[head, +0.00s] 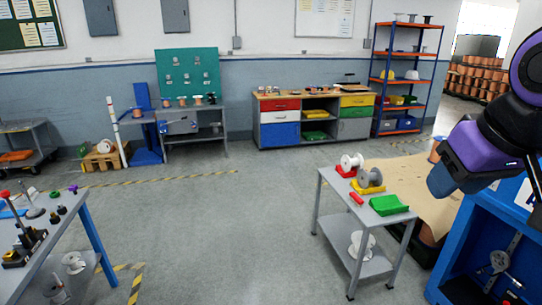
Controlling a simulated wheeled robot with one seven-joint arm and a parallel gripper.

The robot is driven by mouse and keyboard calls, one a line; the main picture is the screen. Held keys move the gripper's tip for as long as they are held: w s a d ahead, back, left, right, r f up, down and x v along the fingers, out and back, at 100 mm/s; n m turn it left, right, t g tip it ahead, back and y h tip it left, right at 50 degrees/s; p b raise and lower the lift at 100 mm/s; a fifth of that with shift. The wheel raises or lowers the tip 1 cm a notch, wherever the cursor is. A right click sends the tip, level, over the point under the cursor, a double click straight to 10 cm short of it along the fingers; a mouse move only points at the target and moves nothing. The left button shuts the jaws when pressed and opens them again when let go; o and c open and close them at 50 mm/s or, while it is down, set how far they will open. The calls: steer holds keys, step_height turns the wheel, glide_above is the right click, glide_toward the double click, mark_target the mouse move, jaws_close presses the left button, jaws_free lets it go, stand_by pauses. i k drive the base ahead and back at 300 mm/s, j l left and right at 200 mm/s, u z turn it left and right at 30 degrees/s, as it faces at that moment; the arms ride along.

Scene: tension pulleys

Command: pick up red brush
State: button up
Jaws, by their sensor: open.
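A small red object (357,198) lies near the left edge of the grey two-level table (341,186). It may be the red brush, but it is too small to be sure. On the same top are a red block (345,172) under a white spool (352,161), a yellow block (369,189) under a grey spool (370,178), and a green tray (388,205). Part of my purple and black arm shows at upper right, above and right of this table. No fingertips can be made out, and nothing touches the red object.
A blue cabinet (455,262) stands at right, beside a brown sheet. A grey workbench (60,235) with tools is at left. The floor between the workbench and the table is clear.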

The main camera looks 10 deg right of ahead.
mark_target(357, 200)
steer(key=i+u, duration=0.4)
steer(key=i, duration=1)
steer(key=i+j+z, duration=0.1)
steer(key=i+z, duration=0.35)
steer(key=i+j+z, duration=0.2)
steer(key=i+z, duration=0.25)
steer(key=i+j+z, duration=0.15)
steer(key=z, duration=0.35)
steer(key=i+j+z, duration=0.25)
steer(key=z, duration=0.2)
steer(key=i+j+z, duration=0.1)
steer(key=j+z, duration=0.2)
steer(key=z, duration=0.2)
steer(key=i+j+z, duration=0.1)
steer(key=j+z, duration=0.2)
steer(key=z, duration=0.2)
steer(key=i+j+z, duration=0.1)
steer(key=j+z, duration=0.2)
steer(key=j, duration=0.1)
